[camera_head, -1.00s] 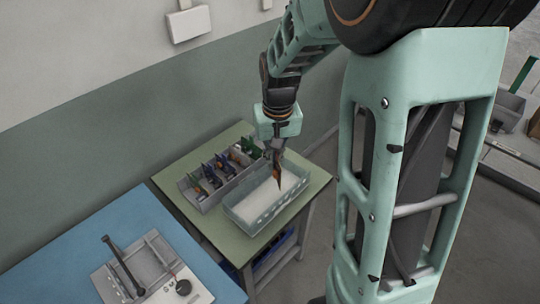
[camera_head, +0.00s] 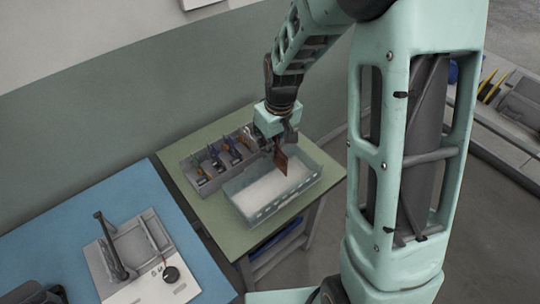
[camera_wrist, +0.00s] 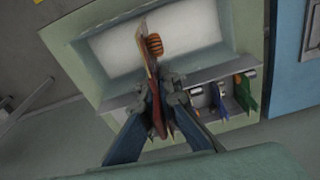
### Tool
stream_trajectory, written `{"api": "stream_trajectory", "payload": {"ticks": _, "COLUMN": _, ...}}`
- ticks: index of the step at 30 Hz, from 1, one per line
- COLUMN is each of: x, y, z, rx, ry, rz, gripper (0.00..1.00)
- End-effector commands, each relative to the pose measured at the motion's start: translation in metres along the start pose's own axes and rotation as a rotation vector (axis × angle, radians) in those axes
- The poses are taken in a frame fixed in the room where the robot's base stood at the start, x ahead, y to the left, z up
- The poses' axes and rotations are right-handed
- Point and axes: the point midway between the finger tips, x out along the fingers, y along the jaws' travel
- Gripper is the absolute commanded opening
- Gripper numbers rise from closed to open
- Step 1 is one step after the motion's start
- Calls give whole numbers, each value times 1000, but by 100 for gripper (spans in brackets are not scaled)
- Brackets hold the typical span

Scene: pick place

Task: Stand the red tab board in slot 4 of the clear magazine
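A red-brown board (camera_head: 281,162) hangs upright below my gripper (camera_head: 279,147), over the clear magazine's back part. In the wrist view my gripper (camera_wrist: 160,98) is shut on this red tab board (camera_wrist: 151,62), seen nearly edge-on, with a copper coil on one face. The clear magazine (camera_head: 290,201) is a see-through tray with a white floor and notched long walls; it shows pale in the wrist view (camera_wrist: 92,92). No board is seen standing in it. Slot numbers are not readable. The board's lower edge appears above the floor; its clearance cannot be told.
A grey rack (camera_head: 206,189) with several coloured boards stands left of and behind the magazine, close to it. Both are on a green table (camera_head: 219,214). A blue table (camera_head: 134,200) at left carries a grey fixture (camera_head: 140,250).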

Motion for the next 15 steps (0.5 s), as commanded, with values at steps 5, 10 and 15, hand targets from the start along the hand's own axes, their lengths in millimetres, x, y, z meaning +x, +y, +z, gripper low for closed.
{"api": "stream_trajectory", "payload": {"ticks": 5, "x": 17, "y": -13, "z": -4, "rx": -85, "ry": 3, "rz": -11, "gripper": 0}}
{"api": "stream_trajectory", "payload": {"ticks": 10, "x": 23, "y": -12, "z": -3, "rx": -84, "ry": 3, "rz": -11, "gripper": 0}}
{"api": "stream_trajectory", "payload": {"ticks": 15, "x": 36, "y": -12, "z": -1, "rx": -83, "ry": 2, "rz": -10, "gripper": 0}}
